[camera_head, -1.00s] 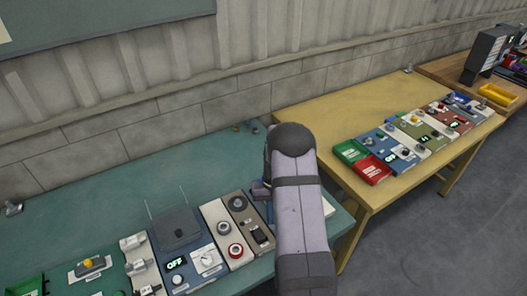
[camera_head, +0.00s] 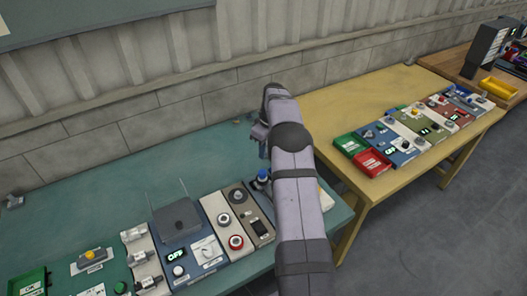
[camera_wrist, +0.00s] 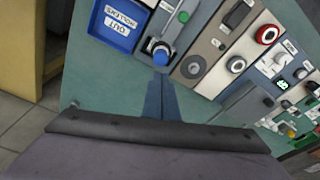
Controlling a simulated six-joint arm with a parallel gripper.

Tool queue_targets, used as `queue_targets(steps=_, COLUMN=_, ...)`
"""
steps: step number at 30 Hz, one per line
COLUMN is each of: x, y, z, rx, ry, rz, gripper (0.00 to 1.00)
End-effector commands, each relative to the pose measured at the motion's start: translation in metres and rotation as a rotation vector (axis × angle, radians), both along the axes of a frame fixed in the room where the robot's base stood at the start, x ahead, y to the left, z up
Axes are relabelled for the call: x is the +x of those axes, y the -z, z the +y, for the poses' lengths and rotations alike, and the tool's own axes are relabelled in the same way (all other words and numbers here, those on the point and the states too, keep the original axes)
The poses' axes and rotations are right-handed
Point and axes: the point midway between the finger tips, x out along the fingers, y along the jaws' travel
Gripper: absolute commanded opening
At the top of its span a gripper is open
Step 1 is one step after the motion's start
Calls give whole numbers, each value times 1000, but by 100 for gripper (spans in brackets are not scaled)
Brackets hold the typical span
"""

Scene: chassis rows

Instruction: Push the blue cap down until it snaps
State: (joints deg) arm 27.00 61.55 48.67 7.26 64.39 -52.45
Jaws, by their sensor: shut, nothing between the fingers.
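In the head view the gripper (camera_head: 263,150) appears above the cap, partly hidden by my arm. The fingertips look apart from the cap, though the exact gap is hard to tell. Whether the cap is seated cannot be told.
A blue tray labelled OUT MODULES (camera_wrist: 117,22) stands beside the cap's module. A grey-brown module with a rocker (camera_head: 251,217) and a blue module reading OFF (camera_head: 187,240) are to the left. The yellow table (camera_head: 340,115) is at right. The teal bench behind the modules is mostly clear.

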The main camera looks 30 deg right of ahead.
Motion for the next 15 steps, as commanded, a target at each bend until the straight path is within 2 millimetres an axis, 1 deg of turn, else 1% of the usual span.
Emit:
queue_targets(steps=8, x=0, y=3, z=0, rx=0, ry=0, rz=0, gripper=0)
queue_targets(steps=15, x=0, y=13, z=0, rx=0, ry=1, rz=0, gripper=0)
